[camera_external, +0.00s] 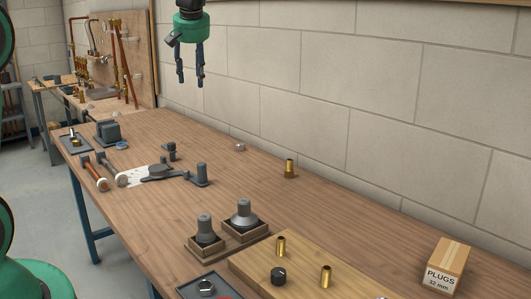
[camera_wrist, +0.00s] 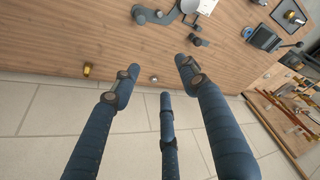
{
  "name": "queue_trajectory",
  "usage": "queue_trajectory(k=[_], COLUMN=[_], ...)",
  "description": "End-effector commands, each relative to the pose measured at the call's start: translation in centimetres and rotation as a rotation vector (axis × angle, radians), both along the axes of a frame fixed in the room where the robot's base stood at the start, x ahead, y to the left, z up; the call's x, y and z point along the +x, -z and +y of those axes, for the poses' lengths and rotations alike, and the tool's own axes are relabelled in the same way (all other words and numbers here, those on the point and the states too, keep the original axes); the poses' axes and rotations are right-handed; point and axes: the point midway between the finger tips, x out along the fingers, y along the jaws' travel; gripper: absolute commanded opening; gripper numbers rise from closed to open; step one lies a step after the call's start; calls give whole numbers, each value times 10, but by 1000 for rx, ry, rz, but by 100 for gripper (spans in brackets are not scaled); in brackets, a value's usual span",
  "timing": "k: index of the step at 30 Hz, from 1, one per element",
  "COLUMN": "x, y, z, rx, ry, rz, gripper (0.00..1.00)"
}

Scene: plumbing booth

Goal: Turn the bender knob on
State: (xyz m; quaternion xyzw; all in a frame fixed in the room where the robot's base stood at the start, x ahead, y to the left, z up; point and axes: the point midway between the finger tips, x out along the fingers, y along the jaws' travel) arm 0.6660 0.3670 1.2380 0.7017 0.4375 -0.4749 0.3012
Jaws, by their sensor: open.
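A dark grey bender (camera_external: 157,173) with a white scale plate (camera_external: 130,176) lies on the workbench, left of the middle. An arm runs from it to an upright grey post (camera_external: 202,175); a second post (camera_external: 171,152) stands behind. It also shows at the top of the wrist view as a grey bender (camera_wrist: 188,6). I cannot tell which part is its knob. A separate black knob (camera_external: 278,275) sits on a wooden board at the front. My gripper (camera_external: 190,84) hangs high above the bench's back edge by the wall, fingers apart and empty; its fingers show in the wrist view (camera_wrist: 157,85).
Two grey fittings (camera_external: 205,229) stand in wooden trays near the front. Brass fittings (camera_external: 290,169) stand on the bench and board (camera_external: 350,287). A cardboard box (camera_external: 447,263) is at the right. The block wall (camera_external: 310,80) runs along the back. The bench's back middle is mostly clear.

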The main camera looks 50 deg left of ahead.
Motion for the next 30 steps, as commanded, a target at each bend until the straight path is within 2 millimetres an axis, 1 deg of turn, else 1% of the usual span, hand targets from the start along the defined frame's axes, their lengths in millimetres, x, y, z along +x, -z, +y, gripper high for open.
queue_trajectory(k=[1, 8, 9, 11, 15, 18, 21, 24, 27, 30], x=[6, 25, 27, 30, 35, 36, 37, 36, 36, 36], y=[12, 57, 65, 78, 111, 133, 150, 163, 170, 172], z=[16, 81, 93, 110, 150, 176, 196, 211, 218, 221], rx=[-2, 1, 3, 4, 8, 10, 13, 16, 16, 18], ry=[-31, -165, -189, -224, -304, -357, -399, -428, -445, -452], rz=[4, 7, 7, 7, 7, 8, 6, 5, 4, 3], gripper=[44, 44, 44, 44, 44, 44, 44, 44, 44, 44])
